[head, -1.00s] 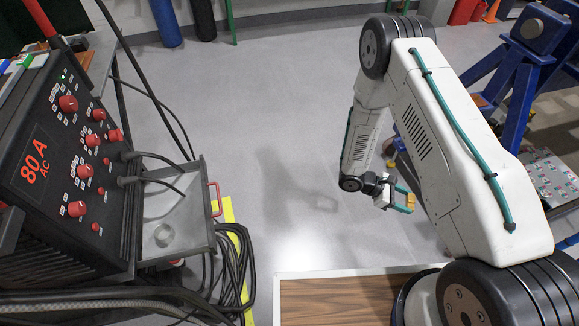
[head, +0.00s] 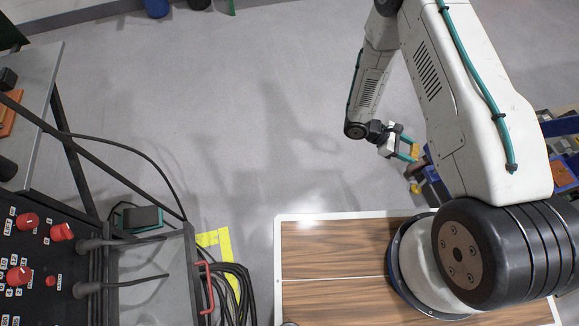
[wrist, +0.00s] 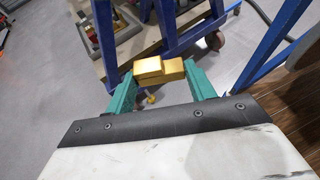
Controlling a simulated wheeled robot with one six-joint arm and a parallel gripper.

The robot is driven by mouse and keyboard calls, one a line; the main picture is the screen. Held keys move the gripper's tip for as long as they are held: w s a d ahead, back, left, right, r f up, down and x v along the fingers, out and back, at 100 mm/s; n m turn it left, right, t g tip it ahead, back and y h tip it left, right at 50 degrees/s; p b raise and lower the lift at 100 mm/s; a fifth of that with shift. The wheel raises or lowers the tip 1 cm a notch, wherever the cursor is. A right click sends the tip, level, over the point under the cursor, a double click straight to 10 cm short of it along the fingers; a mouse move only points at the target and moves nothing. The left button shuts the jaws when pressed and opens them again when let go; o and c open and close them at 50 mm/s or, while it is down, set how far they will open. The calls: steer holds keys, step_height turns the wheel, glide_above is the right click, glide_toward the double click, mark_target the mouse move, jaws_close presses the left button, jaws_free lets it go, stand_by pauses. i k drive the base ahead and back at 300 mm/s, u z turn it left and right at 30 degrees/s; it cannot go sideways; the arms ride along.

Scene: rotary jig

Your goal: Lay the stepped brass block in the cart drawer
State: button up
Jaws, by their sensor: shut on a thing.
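The stepped brass block (wrist: 158,70) is gold and stepped. It lies between the teal fingers of my gripper (wrist: 160,80), which is shut on it, in the wrist view. In the head view the block (head: 414,151) is small, held at the tip of my gripper (head: 408,150) above open floor. The cart drawer (head: 190,252) is a grey open tray with a red handle (head: 206,287) at the lower left, well left of my gripper. Its near end is cut off by the frame edge, and cables cross over it.
The black welder panel (head: 40,265) with red knobs stands left of the drawer. Coiled black cables (head: 240,283) and yellow floor tape (head: 224,244) lie right of it. A blue frame (wrist: 200,25) is near the gripper. Grey floor between gripper and drawer is clear.

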mark_target(163, 273)
steer(key=i, duration=1.35)
steer(key=u, duration=3.95)
